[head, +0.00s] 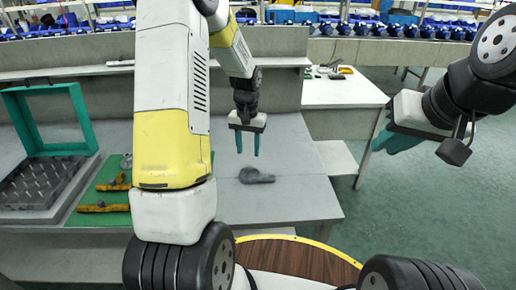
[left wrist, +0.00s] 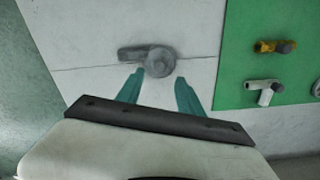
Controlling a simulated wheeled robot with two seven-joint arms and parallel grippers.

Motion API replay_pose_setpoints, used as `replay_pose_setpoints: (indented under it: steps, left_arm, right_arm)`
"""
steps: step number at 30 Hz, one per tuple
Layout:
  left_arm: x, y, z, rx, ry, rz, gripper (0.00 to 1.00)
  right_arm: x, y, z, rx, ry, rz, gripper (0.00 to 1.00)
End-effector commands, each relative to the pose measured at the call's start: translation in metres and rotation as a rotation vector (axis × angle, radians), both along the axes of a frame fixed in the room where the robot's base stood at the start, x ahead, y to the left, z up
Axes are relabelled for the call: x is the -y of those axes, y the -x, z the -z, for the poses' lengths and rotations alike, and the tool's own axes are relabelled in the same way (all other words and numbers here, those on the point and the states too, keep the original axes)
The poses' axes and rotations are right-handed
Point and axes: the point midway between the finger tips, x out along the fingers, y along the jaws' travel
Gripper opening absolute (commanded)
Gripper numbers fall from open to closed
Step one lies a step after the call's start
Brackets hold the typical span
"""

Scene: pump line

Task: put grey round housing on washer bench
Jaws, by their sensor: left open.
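The grey round housing (head: 257,177), a round body with a short side spout, lies on the grey bench top (head: 310,200). It also shows in the left wrist view (left wrist: 157,60), just beyond my fingertips. My left gripper (head: 247,152) is above the bench, pointing down, open and empty. In the left wrist view (left wrist: 154,82) its teal fingers are apart, with the housing ahead of the gap between them. My right gripper (head: 385,146) is at the right, away from the bench; its finger opening cannot be made out. No label shows which surface is the washer bench.
A green mat (head: 88,217) with yellow-handled and grey parts lies at the left. Beyond it stands a dark tray (head: 40,190) with a teal frame (head: 62,149). A white-topped table (head: 335,95) with small items stands behind right. My left arm hides part of the bench.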

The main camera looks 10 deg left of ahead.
Motion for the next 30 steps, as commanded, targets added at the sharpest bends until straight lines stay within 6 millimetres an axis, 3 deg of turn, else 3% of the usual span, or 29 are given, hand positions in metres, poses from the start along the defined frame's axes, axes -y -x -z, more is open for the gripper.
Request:
replay_pose_setpoints:
  steps: [3, 11, 14, 21, 27, 30]
  left_arm:
    - [0.000, 0.000, -0.022, 0.003, 0.001, -0.001, 0.44]
    - [0.001, 0.004, -0.050, 0.013, 0.002, 0.001, 0.44]
    - [0.004, 0.015, -0.076, 0.052, 0.013, 0.001, 0.44]
    - [0.019, 0.080, -0.165, 0.219, 0.063, 0.002, 0.44]
    - [0.031, 0.148, -0.212, 0.365, 0.115, 0.009, 0.44]
    - [0.037, 0.180, -0.224, 0.431, 0.141, 0.014, 0.44]
  right_arm:
    - [0.000, 0.000, 0.000, 0.000, 0.000, 0.000, 0.20]
    - [0.000, 0.000, 0.000, 0.000, 0.000, 0.000, 0.20]
    - [0.000, 0.000, 0.000, 0.000, 0.000, 0.000, 0.20]
    - [0.000, 0.000, 0.000, 0.000, 0.000, 0.000, 0.20]
    - [0.000, 0.000, 0.000, 0.000, 0.000, 0.000, 0.20]
    - [0.000, 0.000, 0.000, 0.000, 0.000, 0.000, 0.20]
